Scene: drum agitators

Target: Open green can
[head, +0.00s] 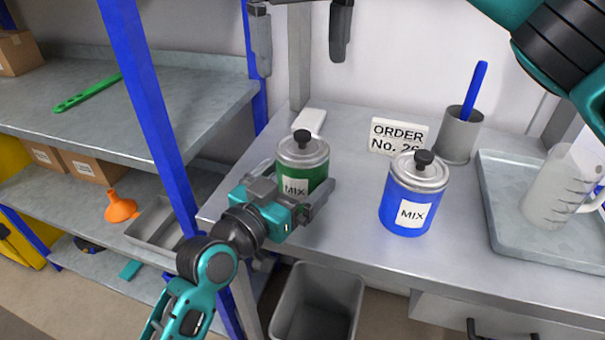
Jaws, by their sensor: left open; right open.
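The green can (314,174) stands upright on the metal table, with a silver lid (303,153) and a black knob (302,137) on top. The lid sits on the can. A white MIX label (294,187) faces front. My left gripper (303,192) is open at the can's front, its fingers on either side of the lower body; contact is not clear. It hides part of the can. My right gripper (303,35) is open and empty, high above the can at the top edge, with its two fingers pointing down.
A blue can (405,207) with a closed lid stands to the right. Behind are an order sign (398,136) and a grey cup (460,135) with a blue tool. A tray (500,215) holds a measuring jug (560,190). A blue post (150,110) stands left; a grey bin (318,305) is below.

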